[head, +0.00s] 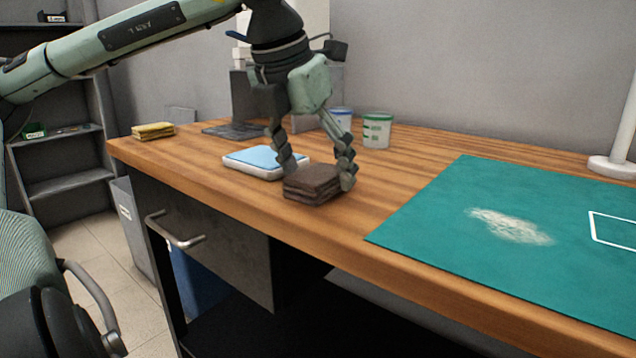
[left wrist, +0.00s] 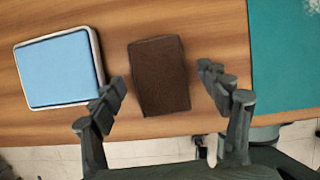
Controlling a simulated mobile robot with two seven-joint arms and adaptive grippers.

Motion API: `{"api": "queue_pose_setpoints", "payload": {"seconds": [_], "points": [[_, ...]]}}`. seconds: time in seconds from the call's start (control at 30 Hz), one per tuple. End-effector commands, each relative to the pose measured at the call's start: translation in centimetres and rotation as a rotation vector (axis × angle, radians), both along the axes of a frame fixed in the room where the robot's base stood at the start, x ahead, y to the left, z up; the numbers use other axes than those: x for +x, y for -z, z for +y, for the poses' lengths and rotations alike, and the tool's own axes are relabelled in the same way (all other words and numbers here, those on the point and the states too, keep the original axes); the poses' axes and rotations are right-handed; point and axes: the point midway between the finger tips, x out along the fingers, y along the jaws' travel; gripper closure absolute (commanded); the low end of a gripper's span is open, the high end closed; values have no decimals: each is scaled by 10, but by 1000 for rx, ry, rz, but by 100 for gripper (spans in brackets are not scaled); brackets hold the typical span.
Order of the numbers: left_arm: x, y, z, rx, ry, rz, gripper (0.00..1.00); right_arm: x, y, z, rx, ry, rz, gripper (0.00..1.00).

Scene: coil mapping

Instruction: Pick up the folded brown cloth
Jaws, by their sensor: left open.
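The folded brown cloth (head: 313,184) lies on the wooden desk near its front edge. It also shows in the left wrist view (left wrist: 159,76), lying flat as a dark brown rectangle. My left gripper (head: 318,172) is open and points down at the cloth. In the left wrist view its two fingers (left wrist: 162,88) are spread to the left and right of the cloth's near part, with a gap on each side. My right gripper is in neither view.
A blue-topped white pad (head: 262,162) lies just left of the cloth. A green mat (head: 420,215) with a pale powdery patch covers the right side. Two cups (head: 377,131) stand behind. A yellow sponge (head: 153,131) lies at the far left. Wood (head: 400,170) between cloth and mat is clear.

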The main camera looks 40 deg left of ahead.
Motion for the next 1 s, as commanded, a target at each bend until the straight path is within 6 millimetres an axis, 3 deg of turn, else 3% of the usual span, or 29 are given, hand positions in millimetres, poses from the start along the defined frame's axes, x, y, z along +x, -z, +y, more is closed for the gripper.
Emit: {"api": "queue_pose_setpoints", "payload": {"seconds": [0.97,1.0], "points": [[0,4,0,0,1,0,24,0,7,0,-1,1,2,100],[0,4,0,0,1,0,29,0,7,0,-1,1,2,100]]}}
